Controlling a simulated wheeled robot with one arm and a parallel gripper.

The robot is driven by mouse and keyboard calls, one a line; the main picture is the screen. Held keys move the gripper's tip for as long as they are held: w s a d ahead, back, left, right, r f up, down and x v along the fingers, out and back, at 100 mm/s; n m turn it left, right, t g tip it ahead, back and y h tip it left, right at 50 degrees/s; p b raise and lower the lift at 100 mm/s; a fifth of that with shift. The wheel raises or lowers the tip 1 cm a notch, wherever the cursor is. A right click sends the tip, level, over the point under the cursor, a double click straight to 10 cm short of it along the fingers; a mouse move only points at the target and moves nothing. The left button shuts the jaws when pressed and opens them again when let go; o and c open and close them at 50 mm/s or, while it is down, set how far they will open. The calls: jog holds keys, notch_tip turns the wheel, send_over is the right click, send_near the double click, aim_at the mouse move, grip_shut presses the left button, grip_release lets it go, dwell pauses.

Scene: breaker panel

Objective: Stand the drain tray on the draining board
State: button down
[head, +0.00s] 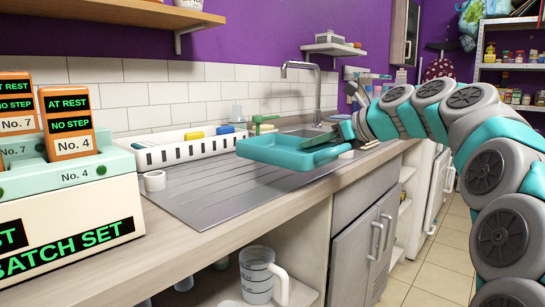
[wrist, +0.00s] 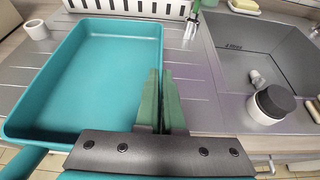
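The drain tray (head: 290,152) is a shallow teal tray, seen in the head view over the right part of the grey ribbed draining board (head: 215,195). It looks roughly level and a little above the board. In the wrist view the tray (wrist: 95,75) fills the left side, open face up and empty. My gripper (wrist: 161,95) has its two green fingers close together at the tray's right wall, apparently pinching its rim. In the head view my gripper (head: 345,132) is at the tray's right end, partly hidden by the arm.
A white slotted rack (head: 185,150) stands behind the board, with a white ring (head: 154,181) at its left. The sink (wrist: 265,60) is to the right, with a dark-capped jar (wrist: 271,104) beside it. A batch box (head: 70,205) stands at the left; a tap (head: 315,85) rises behind.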

aim_at(273, 143)
jog(key=w+a, duration=0.4)
jog(key=a, duration=0.1)
jog(key=w+a+f, duration=0.1)
jog(key=w+a, duration=0.1)
jog(key=a, duration=0.1)
jog(key=shift+w, duration=0.1)
jog(key=shift+f+b, duration=0.55)
jog(key=shift+f, duration=1.25)
jog(key=c, duration=1)
grip_release()
jog(key=shift+c, duration=0.2)
jog(key=v, duration=1.2)
jog(key=shift+p, duration=0.4)
